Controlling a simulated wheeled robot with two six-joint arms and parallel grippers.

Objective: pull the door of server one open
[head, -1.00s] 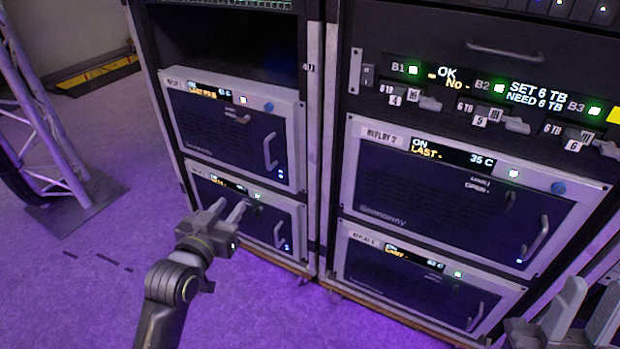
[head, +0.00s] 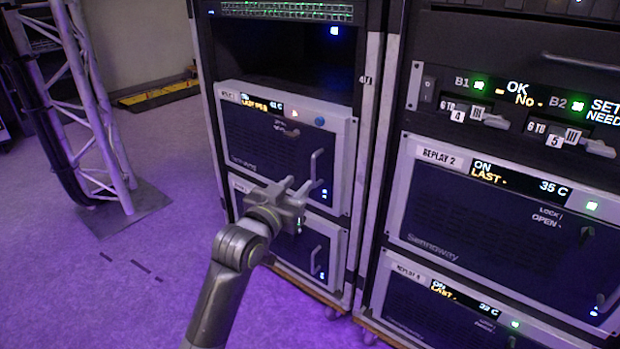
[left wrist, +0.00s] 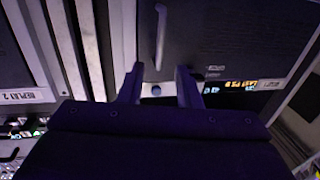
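Server one, the unit with the small REPLAY 1 label (head: 229,94), sits in the left rack; its dark door (head: 262,149) looks shut in its grey frame. A vertical bar handle (head: 315,168) is at the door's right side. My left gripper (head: 300,184) is in front of the door's lower edge, just below and left of the handle. Its two fingers (left wrist: 159,85) are apart with nothing between them; contact cannot be told. My right gripper is not in view.
A similar server (head: 262,235) sits directly below, partly hidden by my left arm. The right rack holds REPLAY 2 (head: 470,212) and switches above it. A truss leg (head: 98,110) stands on the left. The purple floor between is clear.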

